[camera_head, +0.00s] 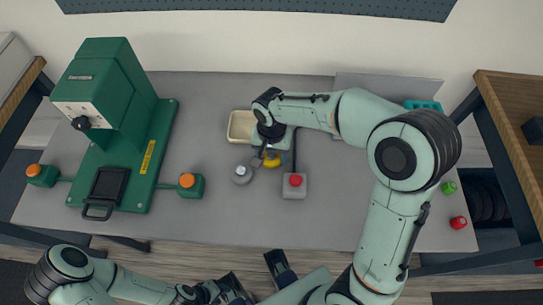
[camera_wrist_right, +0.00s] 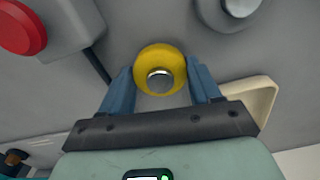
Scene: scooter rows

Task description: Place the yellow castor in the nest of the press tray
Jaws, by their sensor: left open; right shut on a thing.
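The yellow castor (camera_head: 272,163) is at the middle of the grey table in the head view. In the right wrist view the yellow castor (camera_wrist_right: 160,57) sits between the two blue fingers of my right gripper (camera_wrist_right: 161,78), which is shut on it. Whether it touches the table I cannot tell. The black press tray (camera_head: 106,187) with its handle lies on the base of the green press at the left; its nest is too small to make out. My left gripper (camera_head: 256,278) is open and empty at the bottom, in front of the table.
A grey castor (camera_head: 242,174) stands left of the yellow one. A cream bin (camera_head: 237,135) is behind it, and a red-button box (camera_head: 294,187) to the right. An orange-topped green button box (camera_head: 190,185) stands at the press's right side. The table's front middle is clear.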

